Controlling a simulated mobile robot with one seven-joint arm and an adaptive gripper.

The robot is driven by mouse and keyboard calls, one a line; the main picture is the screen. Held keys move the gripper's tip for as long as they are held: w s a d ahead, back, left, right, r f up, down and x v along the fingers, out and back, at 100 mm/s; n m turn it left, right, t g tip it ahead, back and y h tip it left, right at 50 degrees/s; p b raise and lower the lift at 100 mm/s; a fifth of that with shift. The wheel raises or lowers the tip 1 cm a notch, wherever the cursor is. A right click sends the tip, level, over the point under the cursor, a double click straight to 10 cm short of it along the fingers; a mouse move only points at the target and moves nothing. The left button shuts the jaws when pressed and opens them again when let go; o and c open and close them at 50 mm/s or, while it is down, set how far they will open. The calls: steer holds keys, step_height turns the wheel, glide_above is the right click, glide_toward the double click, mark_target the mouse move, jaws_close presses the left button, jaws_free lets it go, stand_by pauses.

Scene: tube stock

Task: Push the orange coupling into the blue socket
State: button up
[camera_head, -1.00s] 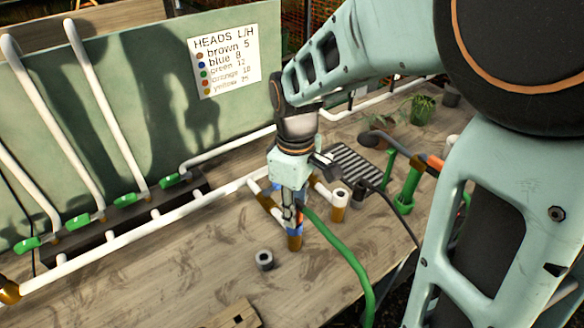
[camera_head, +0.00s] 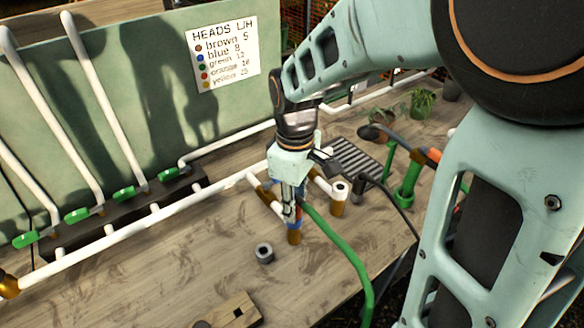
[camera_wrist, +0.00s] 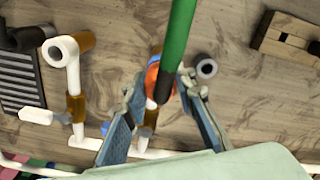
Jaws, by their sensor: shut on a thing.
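The orange coupling (camera_wrist: 153,74) is at the end of a green hose (camera_head: 340,246). My gripper (camera_wrist: 165,88) is shut on it, with a finger on each side in the wrist view. In the head view my gripper (camera_head: 293,212) points down right over the blue socket (camera_head: 295,225), which tops a brown fitting (camera_head: 294,238). The fingers hide the coupling there, and I cannot tell how deep it sits in the socket. In the wrist view the hose (camera_wrist: 180,35) and coupling cover most of the socket.
A loose grey ring (camera_head: 264,253) and a wooden block (camera_head: 236,311) lie on the bench in front. A white-topped brown pipe stub (camera_head: 339,196) stands close at right, with a dark grate (camera_head: 355,160) behind. White pipes (camera_head: 130,229) run left. The front bench is mostly clear.

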steer(key=shift+f, duration=0.1)
steer(key=o, duration=1.2)
